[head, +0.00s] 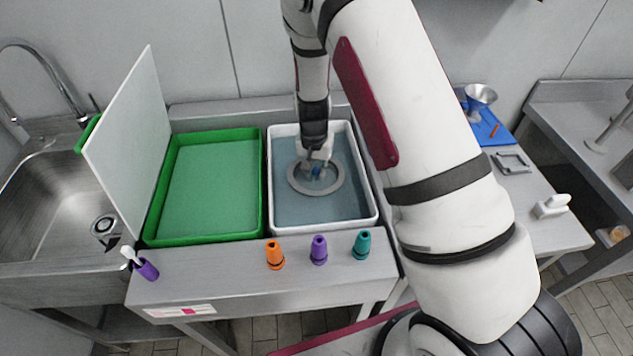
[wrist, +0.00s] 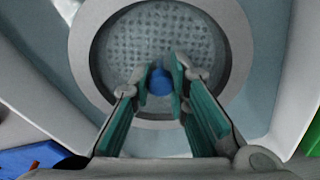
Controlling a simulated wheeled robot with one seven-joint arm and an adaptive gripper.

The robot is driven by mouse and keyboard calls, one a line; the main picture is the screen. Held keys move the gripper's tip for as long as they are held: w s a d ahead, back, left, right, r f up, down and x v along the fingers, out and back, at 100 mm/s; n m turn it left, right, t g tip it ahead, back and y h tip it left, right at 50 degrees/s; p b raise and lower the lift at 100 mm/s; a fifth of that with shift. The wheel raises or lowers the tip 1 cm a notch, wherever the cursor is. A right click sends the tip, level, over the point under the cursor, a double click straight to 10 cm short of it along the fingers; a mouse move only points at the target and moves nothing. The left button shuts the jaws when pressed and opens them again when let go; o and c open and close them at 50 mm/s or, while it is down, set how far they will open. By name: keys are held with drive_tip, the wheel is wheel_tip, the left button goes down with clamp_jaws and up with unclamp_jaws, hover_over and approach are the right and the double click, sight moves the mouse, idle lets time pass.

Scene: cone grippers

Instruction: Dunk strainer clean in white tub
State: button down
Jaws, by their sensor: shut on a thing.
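The strainer (head: 335,183) is a round grey disc with a wide rim and a blue knob in its middle. It lies level inside the white tub (head: 283,225), which holds bluish liquid. In the wrist view the strainer (wrist: 112,100) shows a perforated centre. My gripper (head: 316,168) points down into the tub, over the strainer's centre. Its teal-padded fingers (wrist: 162,82) are shut on the blue knob (wrist: 160,82). I cannot tell how deep the strainer sits in the liquid.
A green tub (head: 255,232) adjoins the white tub on the left, with a white upright board (head: 125,150) beyond it. Orange (head: 275,255), purple (head: 319,250) and teal (head: 362,245) cones stand along the front edge.

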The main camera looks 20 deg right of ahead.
sight(316, 169)
drive_tip(key=shift+r+p, duration=1.5)
drive_tip(key=shift+r, duration=3.6)
wheel_tip(316, 169, up, 4)
drive_tip(key=shift+p, duration=0.5)
